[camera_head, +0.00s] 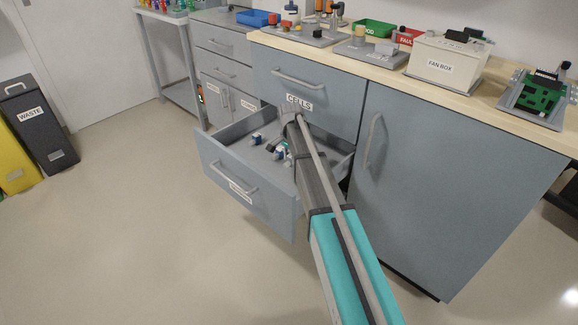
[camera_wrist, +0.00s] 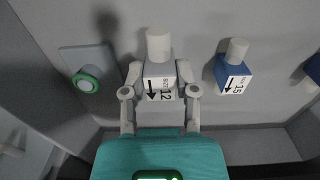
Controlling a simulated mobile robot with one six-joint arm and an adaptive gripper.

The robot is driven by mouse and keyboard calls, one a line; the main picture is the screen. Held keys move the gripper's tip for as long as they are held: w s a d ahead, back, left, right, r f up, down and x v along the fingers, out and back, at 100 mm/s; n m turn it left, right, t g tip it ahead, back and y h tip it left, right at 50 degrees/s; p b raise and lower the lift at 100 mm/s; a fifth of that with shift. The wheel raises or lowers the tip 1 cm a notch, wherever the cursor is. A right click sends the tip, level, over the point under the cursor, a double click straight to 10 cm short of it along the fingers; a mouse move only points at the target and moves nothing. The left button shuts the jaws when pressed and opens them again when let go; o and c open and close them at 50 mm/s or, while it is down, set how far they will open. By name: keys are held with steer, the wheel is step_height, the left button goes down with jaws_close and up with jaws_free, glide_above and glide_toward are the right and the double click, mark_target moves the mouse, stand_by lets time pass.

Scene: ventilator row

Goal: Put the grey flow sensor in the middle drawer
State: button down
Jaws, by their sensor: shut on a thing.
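The grey flow sensor (camera_wrist: 158,68) is between the fingers of my gripper (camera_wrist: 160,82) in the wrist view. It has a pale round port and a white label with an arrow and "12". My gripper is shut on it, over the inside of the open drawer (camera_head: 235,180). This drawer is pulled out below the closed drawer marked "CELLS" (camera_head: 300,102). In the head view my arm hides much of the drawer's right side. I cannot tell whether the sensor touches the drawer floor.
A blue sensor (camera_wrist: 233,72) marked "15" lies right of my gripper in the drawer. A grey plate with a green ring (camera_wrist: 86,80) lies to the left. A closed cupboard door (camera_head: 440,190) stands right of the drawer. The floor in front is clear.

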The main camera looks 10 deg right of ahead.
mark_target(290, 157)
steer(key=shift+f+b, duration=1)
steer(key=shift+f, duration=0.3)
steer(key=shift+f, duration=0.15)
steer(key=shift+c, duration=1.9)
jaws_free()
steer(key=shift+r, duration=0.25)
step_height(290, 157, up, 12)
steer(key=p, duration=1.2)
steer(key=shift+s, duration=0.1)
steer(key=s+n, duration=1)
steer(key=s, duration=1.9)
steer(key=shift+a+n, duration=0.25)
steer(key=shift+n, duration=0.15)
